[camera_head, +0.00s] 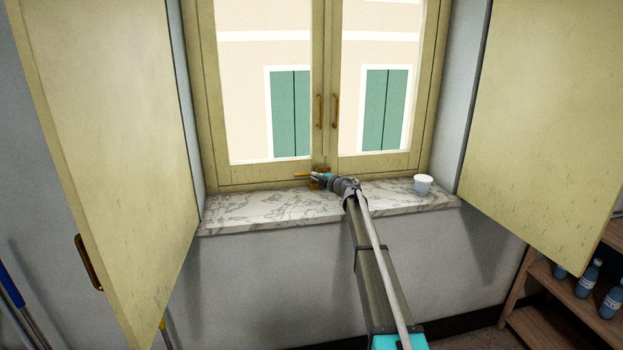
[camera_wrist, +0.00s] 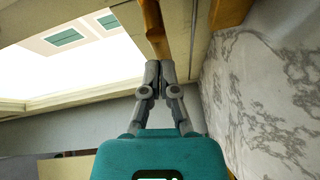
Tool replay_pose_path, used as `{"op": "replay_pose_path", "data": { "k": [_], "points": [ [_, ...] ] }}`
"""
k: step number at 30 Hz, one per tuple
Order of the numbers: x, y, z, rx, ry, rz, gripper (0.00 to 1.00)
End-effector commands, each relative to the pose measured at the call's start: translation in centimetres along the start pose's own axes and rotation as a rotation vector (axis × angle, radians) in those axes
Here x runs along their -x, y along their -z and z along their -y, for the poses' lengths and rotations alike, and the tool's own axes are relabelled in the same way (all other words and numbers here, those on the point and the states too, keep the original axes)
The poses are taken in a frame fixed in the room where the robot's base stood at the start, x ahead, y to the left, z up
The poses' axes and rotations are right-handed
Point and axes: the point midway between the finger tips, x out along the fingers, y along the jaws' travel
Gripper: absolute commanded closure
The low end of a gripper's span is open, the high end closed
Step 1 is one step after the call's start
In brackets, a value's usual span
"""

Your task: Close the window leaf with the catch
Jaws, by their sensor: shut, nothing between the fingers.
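The window has two glazed leaves in cream frames. The left leaf (camera_head: 262,172) and right leaf (camera_head: 375,164) both look flush with the frame and meet at the middle, each with a brass handle. The brass catch (camera_head: 303,175) lies roughly level at the foot of the leaves, its bar pointing left. My gripper (camera_head: 318,178) is just above the sill beside it, partly covering it. In the wrist view, the shut fingertips (camera_wrist: 160,66) are at the end of the catch's bar (camera_wrist: 152,25); I cannot tell if they touch. A brass block (camera_wrist: 230,12) shows to the right.
The marble sill (camera_head: 262,208) runs under the window, with a white cup (camera_head: 423,184) at its right end. Open cream shutters stand at left (camera_head: 110,150) and right (camera_head: 560,120). A wooden shelf (camera_head: 540,272) with blue bottles is at lower right.

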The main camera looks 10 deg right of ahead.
Motion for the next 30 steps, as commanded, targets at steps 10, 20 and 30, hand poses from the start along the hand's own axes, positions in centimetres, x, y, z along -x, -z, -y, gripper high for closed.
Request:
{"op": "replay_pose_path", "data": {
  "k": [10,20,30],
  "points": [
    [2.7,1.6,-0.5,0.0,0.0,0.001,1.0],
    [6.6,-2.9,-1.2,0.0,0.0,0.003,1.0],
    [9.1,-5.4,-1.8,0.0,0.0,0.002,1.0]
  ]
}}
